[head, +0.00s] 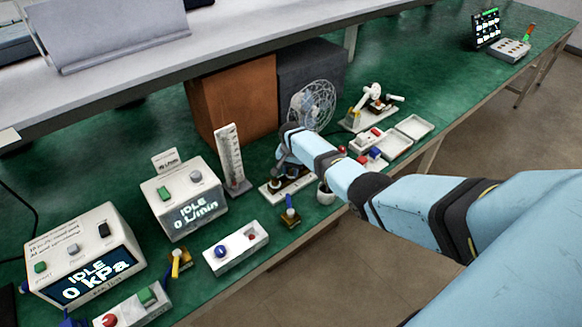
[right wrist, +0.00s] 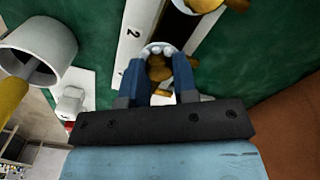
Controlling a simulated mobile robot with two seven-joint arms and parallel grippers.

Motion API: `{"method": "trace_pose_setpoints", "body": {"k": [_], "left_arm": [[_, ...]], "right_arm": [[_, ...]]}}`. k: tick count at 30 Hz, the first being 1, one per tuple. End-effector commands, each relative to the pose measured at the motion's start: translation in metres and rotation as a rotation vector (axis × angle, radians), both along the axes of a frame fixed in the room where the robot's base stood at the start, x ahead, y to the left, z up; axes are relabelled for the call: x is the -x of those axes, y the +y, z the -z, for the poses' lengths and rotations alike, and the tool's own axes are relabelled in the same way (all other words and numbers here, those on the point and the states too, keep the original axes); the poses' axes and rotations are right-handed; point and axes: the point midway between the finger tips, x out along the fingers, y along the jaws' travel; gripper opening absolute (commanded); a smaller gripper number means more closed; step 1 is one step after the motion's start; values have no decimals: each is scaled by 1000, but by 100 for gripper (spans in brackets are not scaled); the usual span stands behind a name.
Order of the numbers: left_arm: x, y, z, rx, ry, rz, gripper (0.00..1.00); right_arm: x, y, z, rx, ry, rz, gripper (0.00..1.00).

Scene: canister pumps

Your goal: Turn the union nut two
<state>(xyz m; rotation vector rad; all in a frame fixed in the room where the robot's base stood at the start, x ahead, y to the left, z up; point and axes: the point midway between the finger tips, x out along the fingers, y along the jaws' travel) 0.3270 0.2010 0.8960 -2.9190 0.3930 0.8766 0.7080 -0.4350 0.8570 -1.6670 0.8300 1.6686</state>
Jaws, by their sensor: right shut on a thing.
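My right gripper (head: 280,168) reaches down over a white base plate (head: 296,188) near the middle of the green bench. In the right wrist view, its two blue fingers (right wrist: 158,66) close on a brass-coloured union nut (right wrist: 159,72), one finger on each side. A pale knurled ring (right wrist: 160,49) shows just beyond the nut. A white strip (right wrist: 130,48) beside it bears the number 2. In the head view the nut is hidden by my gripper. My left gripper is not in view.
In the right wrist view, a white cup (right wrist: 45,45) stands close left of the fingers, and another brass-coloured part (right wrist: 203,4) lies beyond. In the head view, a scale stand (head: 232,160) and a flow meter box (head: 184,200) stand left, a fan guard (head: 313,104) behind.

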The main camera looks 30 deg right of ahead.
Motion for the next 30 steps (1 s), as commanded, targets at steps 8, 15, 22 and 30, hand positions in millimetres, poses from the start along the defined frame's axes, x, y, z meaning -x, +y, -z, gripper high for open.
{"method": "trace_pose_setpoints", "body": {"k": [8,15,22,30], "left_arm": [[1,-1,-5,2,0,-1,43],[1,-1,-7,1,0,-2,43],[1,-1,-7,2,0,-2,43],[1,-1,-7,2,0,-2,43]], "right_arm": [[-1,-1,-1,1,-2,106,3],[-1,-1,-1,1,-3,133,4],[-1,-1,-1,1,-3,135,3],[-1,-1,-1,0,-3,134,53]]}}
